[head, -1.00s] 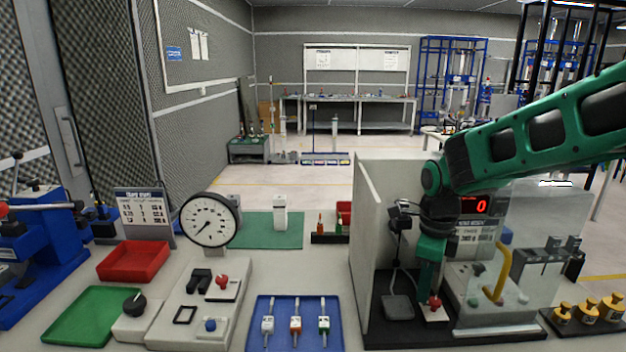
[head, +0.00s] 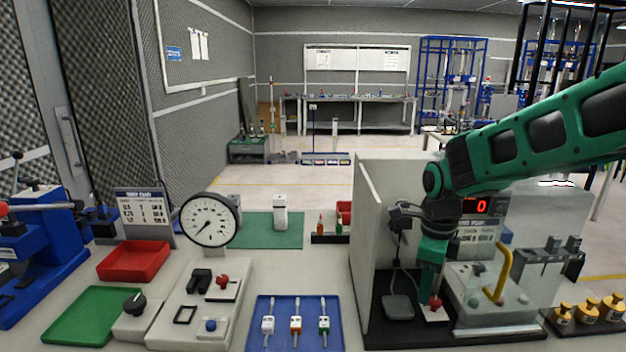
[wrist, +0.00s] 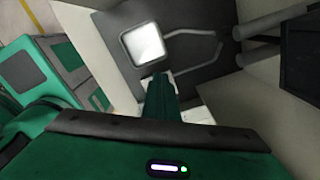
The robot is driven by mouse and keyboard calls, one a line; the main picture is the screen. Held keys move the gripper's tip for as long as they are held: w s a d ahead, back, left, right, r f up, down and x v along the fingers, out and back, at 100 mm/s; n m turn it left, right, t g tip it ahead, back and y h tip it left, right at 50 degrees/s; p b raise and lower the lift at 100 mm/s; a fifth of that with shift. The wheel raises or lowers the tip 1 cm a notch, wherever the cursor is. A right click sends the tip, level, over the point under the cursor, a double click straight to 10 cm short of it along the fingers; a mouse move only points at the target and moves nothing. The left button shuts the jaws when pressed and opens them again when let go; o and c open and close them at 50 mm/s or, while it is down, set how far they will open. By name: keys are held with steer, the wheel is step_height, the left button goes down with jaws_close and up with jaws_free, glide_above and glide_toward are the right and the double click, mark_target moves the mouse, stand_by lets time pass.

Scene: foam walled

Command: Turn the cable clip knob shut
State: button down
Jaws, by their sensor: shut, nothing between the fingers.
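A red knob (head: 435,303) stands on a small white plate (head: 437,316) on the dark base of the walled booth, and looks like the cable clip knob. My gripper (head: 430,291) points down right at the knob, its tip just above or touching it; I cannot tell which. Its fingers are shut with nothing between them. A grey pad (head: 398,307) with a thin cable (head: 394,272) lies left of the gripper. In the wrist view, my green fingers (wrist: 160,92) hide the knob, and the pad (wrist: 143,43) shows beyond them.
A pale wall (head: 367,245) bounds the booth on the left. A clear box with a yellow handle (head: 498,275) stands close on the right. Yellow weights (head: 588,310) stand farther right. A blue tray (head: 282,335) with several connectors lies left of the booth.

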steer(key=shift+w+d, duration=0.2)
steer(key=shift+d, duration=0.05)
steer(key=shift+a, duration=0.1)
steer(key=shift+w+a, duration=0.2)
steer(key=shift+a, duration=0.1)
steer(key=shift+r, duration=3)
